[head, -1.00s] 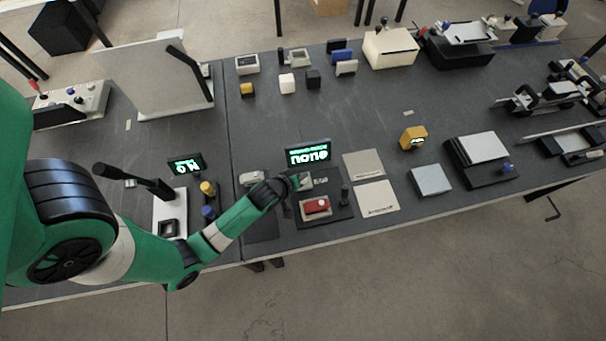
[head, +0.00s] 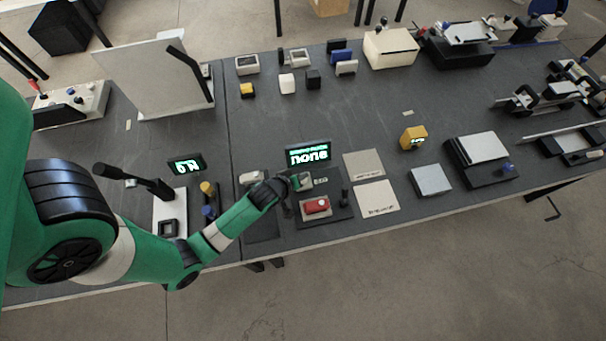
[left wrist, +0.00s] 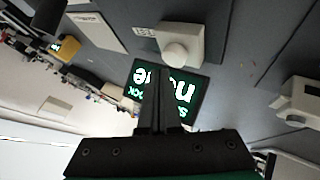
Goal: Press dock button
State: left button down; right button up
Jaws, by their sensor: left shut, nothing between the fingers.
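A small pale box with a round light-grey button (left wrist: 177,53) shows in the left wrist view, just beyond the fingertips; I cannot read its label. A lit display (head: 308,155) reading "none" stands behind it and also shows upside down in the left wrist view (left wrist: 186,92), partly hidden by the fingers. A red block with a white spot (head: 316,205) sits on a pale base in front. My left gripper (left wrist: 160,72) is shut and empty, its tips near the pale button box; I cannot tell whether they touch. In the head view it (head: 297,184) partly hides that box. My right gripper is not in view.
A black upright peg (head: 345,197) stands right of the red block. Two flat pale plates (head: 378,198) lie further right, with a yellow block (head: 413,137) beyond. A small whitish device (head: 251,177) sits just left of the gripper. The table's front edge is close.

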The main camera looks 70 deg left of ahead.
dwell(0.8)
pick_arm(q)
jog(key=shift+f+b, duration=0.3)
jog(key=shift+f, duration=0.15)
jog(key=shift+f+b, duration=0.4)
jog(key=shift+f, duration=0.1)
dwell(0.5)
jog(key=shift+r+p, duration=0.95)
jog(key=shift+p, duration=0.05)
jog(key=shift+r, duration=0.1)
notch_tip(320, 180, up, 5)
jog(key=p, duration=0.5)
